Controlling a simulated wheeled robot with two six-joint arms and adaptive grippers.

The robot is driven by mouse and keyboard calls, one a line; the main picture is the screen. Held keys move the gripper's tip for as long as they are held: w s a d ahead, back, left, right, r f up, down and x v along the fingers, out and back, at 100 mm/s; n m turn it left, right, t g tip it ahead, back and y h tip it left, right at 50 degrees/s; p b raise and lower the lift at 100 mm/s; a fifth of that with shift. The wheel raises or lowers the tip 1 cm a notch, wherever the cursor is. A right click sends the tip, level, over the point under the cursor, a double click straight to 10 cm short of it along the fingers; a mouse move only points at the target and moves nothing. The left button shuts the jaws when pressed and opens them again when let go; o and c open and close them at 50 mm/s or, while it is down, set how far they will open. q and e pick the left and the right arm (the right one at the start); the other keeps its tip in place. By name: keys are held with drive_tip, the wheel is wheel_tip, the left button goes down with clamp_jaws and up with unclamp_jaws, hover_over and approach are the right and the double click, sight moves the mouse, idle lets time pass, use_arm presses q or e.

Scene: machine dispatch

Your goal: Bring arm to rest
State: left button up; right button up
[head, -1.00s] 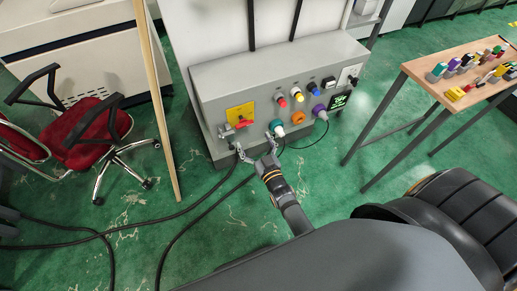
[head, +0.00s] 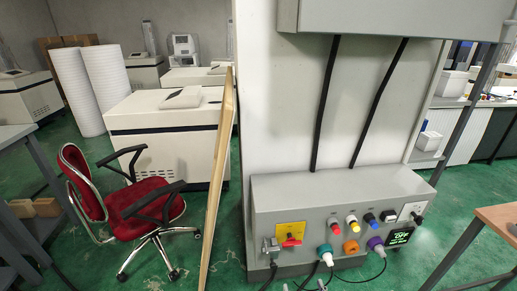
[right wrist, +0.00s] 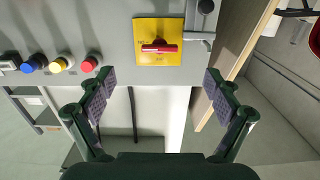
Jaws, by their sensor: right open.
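My right gripper (right wrist: 160,80) is open and empty in the right wrist view, its two padded fingers spread apart. In front of it is the grey control box with a red rotary handle (right wrist: 160,48) on a yellow plate (right wrist: 143,28). In the head view only bits of my right gripper (head: 308,286) show at the bottom edge, below the box. My left gripper is not in view.
A wooden board (head: 217,180) stands upright left of the box. A red chair (head: 145,200) is further left, and a wooden-topped table (head: 497,222) is at the right edge. Black cables (head: 332,276) hang below the box. Green floor shows between chair and board.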

drive_tip(key=s+d+f+g+p, duration=0.15)
drive_tip(key=s+f+g, duration=0.35)
drive_tip(key=f, duration=0.7)
drive_tip(key=s+d+f+g+p, duration=0.15)
drive_tip(key=s+f+g, duration=0.25)
drive_tip(key=s+f, duration=0.6)
drive_tip(key=s+d+f+g, duration=0.3)
drive_tip(key=s+f, duration=0.3)
drive_tip(key=s, duration=0.3)
drive_tip(key=s+d+f+g+h+p, duration=0.1)
drive_tip(key=s+d+f+g, duration=0.3)
drive_tip(key=s, duration=0.6)
drive_tip(key=shift+s+d+f, duration=0.15)
drive_tip(key=shift+d+f, duration=0.3)
drive_tip(key=shift+f, duration=0.5)
